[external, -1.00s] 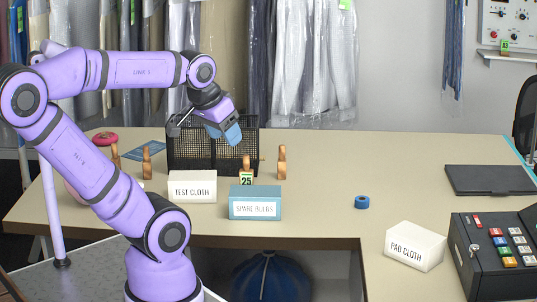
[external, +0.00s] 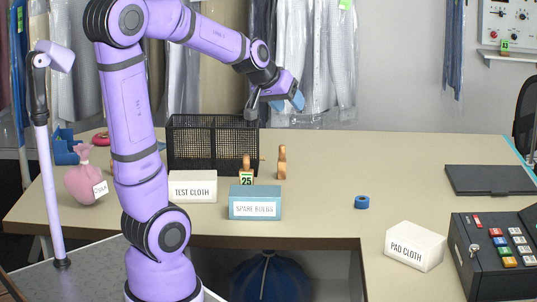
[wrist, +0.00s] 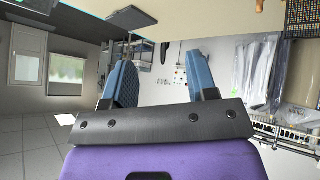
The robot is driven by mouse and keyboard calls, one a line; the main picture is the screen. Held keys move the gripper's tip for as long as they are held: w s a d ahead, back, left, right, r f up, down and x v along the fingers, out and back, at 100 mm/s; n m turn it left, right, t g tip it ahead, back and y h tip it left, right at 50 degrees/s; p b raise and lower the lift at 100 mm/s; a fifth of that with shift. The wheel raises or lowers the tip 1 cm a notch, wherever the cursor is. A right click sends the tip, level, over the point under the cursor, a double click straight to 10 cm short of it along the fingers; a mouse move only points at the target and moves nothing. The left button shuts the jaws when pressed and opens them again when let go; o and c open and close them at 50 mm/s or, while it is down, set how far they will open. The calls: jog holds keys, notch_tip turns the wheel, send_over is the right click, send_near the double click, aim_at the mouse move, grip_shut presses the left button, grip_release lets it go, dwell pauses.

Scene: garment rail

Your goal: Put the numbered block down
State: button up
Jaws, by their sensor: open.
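My gripper (external: 292,98) is raised well above the table, to the right of and higher than the black mesh basket. In the wrist view my gripper's blue fingers (wrist: 163,84) are apart with nothing between them. The block cannot be made out in the wrist view.
The mesh basket (external: 212,147), a white TEST CLOTH box (external: 192,188) and another wooden piece (external: 282,162) stand near the block. Wrapped garments (external: 315,60) hang behind. The right-middle tabletop is mostly clear.

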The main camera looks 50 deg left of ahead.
jog(key=w+a+f+n+y, duration=0.1)
jog(key=w+a+f, duration=0.1)
jog(key=w, duration=0.3)
jog(key=w+a+f+n+y, duration=0.1)
jog(key=w+a+f, duration=0.15)
jog(key=w, duration=0.25)
jog(key=n+y, duration=0.4)
jog(key=y, duration=0.2)
send_near(283, 148)
jog(key=d+r, duration=0.5)
jog(key=d, duration=0.2)
jog(key=w+a+f+y, duration=0.1)
jog(key=w+a+f, duration=0.1)
jog(key=a+f, duration=0.2)
jog(key=w+a+f+n+y, duration=0.1)
jog(key=w+a+f, duration=0.1)
jog(key=a, duration=0.3)
jog(key=w+a+f+y, duration=0.1)
jog(key=w+a+f, duration=0.2)
jog(key=a+f, duration=0.2)
jog(key=shift+f+y, duration=0.3)
jog(key=shift+w+a+f, duration=0.2)
jog(key=shift+w+a, duration=0.1)
jog(key=shift+w, duration=0.05)
jog(key=shift+c, duration=0.5)
grip_shut()
